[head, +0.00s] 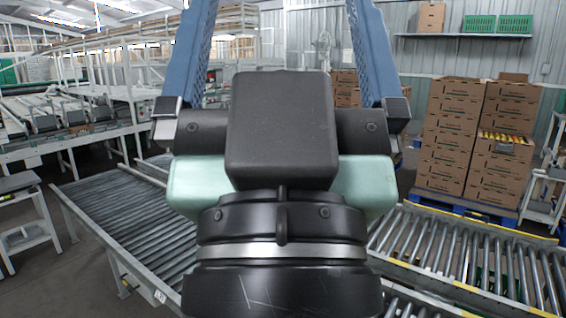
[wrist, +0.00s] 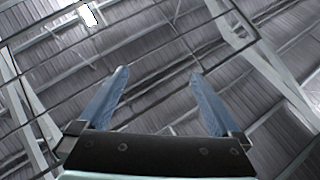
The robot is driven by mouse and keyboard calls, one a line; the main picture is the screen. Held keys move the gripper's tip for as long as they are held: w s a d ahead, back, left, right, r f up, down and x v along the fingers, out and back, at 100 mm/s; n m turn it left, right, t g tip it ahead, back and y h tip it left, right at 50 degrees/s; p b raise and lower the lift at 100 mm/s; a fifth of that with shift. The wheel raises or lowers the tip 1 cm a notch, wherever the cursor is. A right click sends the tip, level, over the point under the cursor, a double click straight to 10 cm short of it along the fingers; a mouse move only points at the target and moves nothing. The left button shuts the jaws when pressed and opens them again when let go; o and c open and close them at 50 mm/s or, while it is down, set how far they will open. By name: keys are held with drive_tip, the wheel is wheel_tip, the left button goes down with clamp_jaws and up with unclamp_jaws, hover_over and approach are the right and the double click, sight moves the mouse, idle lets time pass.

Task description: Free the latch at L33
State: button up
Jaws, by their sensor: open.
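My gripper (head: 283,20) stands upright in the middle of the head view, its two blue fingers wide apart and running up past the top edge. In the wrist view the gripper (wrist: 158,73) is open, with nothing between the fingers and only the roof behind them. I see no latch and no L33 label in either view. My gripper and wrist hide the middle of the head view.
A roller conveyor (head: 130,215) runs at left and another (head: 460,250) at right. Stacked brown cartons (head: 445,140) stand on a blue pallet (head: 462,207). A wall shelf (head: 460,36) holds green crates (head: 497,24). A grey stand (head: 28,238) is at far left.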

wheel_tip(320, 180, up, 3)
drive_tip(key=shift+f+p, duration=0.1)
drive_tip(key=shift+p, duration=0.55)
